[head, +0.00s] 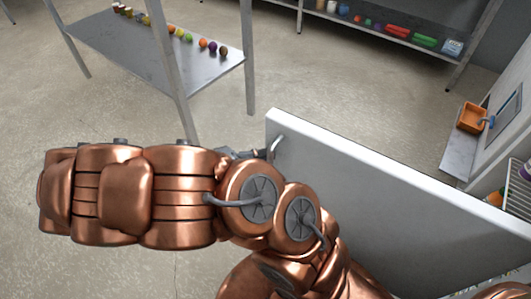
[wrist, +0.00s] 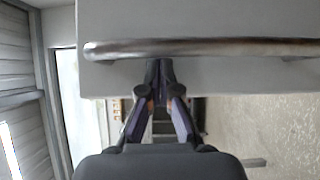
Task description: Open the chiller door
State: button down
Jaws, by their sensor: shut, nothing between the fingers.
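The chiller door (head: 385,195) is a thick white panel, standing swung out from the chiller (head: 520,190) at the right edge. The chiller's inside with a wire rack and some items shows there. The door's metal handle (head: 277,148) is near its free left edge. In the wrist view the handle (wrist: 205,48) runs across the top, in front of the pale door face (wrist: 200,15). My gripper (wrist: 159,68) is shut and empty, its fingertips close to the lower edge of the handle bar. I cannot tell whether they touch it. In the head view my copper arm mostly hides the gripper.
A grey metal table (head: 150,45) with small jars and fruit stands at the upper left. A shelf (head: 400,40) with coloured items is at the back. An orange bin (head: 472,118) sits on a counter at the right. Open floor (head: 310,75) lies between them.

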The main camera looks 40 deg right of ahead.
jog(key=b+v, duration=0.1)
jog(key=v, duration=0.9)
jog(key=shift+s+r, duration=0.1)
jog(key=s+d+r+g+y+p, duration=0.1)
jog(key=s+d+r+y+p, duration=0.3)
jog(key=r+p, duration=0.4)
jog(key=s+d+r+g+y+p, duration=0.1)
jog(key=s+d+r+y+p, duration=0.1)
jog(key=s+r+y+p, duration=0.6)
jog(key=s+a+r+n+t+y+p, duration=0.2)
jog(key=a+r+t+p, duration=0.1)
jog(key=r+p, duration=0.4)
jog(key=s+a+r+n+t+y+p, duration=0.1)
jog(key=s+a+r+t+y+p, duration=0.1)
jog(key=r+p, duration=0.5)
jog(key=shift+a+r+n+t+y+p, duration=0.4)
jog(key=shift+a+r+y, duration=0.3)
jog(key=shift+r, duration=1.45)
jog(key=shift+s, duration=0.15)
